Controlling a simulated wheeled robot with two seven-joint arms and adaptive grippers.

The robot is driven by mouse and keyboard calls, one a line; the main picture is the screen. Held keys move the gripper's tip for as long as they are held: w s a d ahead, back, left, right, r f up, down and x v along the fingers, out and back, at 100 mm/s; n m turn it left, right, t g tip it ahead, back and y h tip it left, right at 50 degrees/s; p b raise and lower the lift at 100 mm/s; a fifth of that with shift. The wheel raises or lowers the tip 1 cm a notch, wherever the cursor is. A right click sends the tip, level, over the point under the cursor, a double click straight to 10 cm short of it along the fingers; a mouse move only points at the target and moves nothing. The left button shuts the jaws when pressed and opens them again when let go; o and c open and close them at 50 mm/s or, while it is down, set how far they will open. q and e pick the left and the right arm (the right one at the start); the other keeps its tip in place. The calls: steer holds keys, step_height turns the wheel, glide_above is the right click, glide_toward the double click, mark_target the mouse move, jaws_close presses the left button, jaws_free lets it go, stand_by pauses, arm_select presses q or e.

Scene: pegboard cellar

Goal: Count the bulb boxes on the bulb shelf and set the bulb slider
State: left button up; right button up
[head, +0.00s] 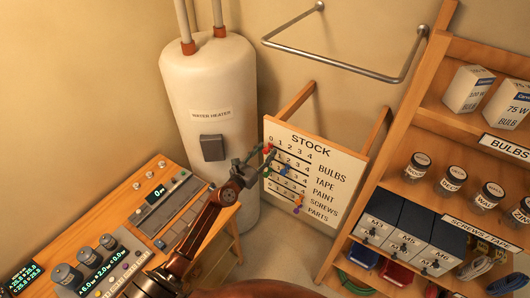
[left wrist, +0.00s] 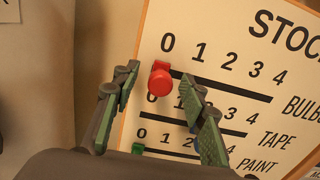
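The white STOCK board (head: 348,164) stands beside the water heater, with rows for bulbs, tape, paint, screws and parts. The red slider knob (left wrist: 160,80) of the BULBS row is at the 0 end; it also shows in the head view (head: 267,149). My left gripper (head: 258,160) is at the board's left edge, open, its fingers on either side of the red knob; contact cannot be told. On the bulb shelf (head: 437,112), two white bulb boxes show, a left one (head: 466,90) and a right one (head: 508,104); the shelf runs out of view at right. My right gripper is not in view.
A green knob (left wrist: 138,149) sits lower on the board, and a blue knob (head: 285,169) on another row. The water heater (head: 205,90) stands behind left. A wooden bench (head: 150,195) with instruments is at left.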

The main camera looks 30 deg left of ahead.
arm_select(q)
steer(key=c, duration=0.7)
steer(key=shift+c, duration=0.2)
steer(key=shift+d, duration=0.1)
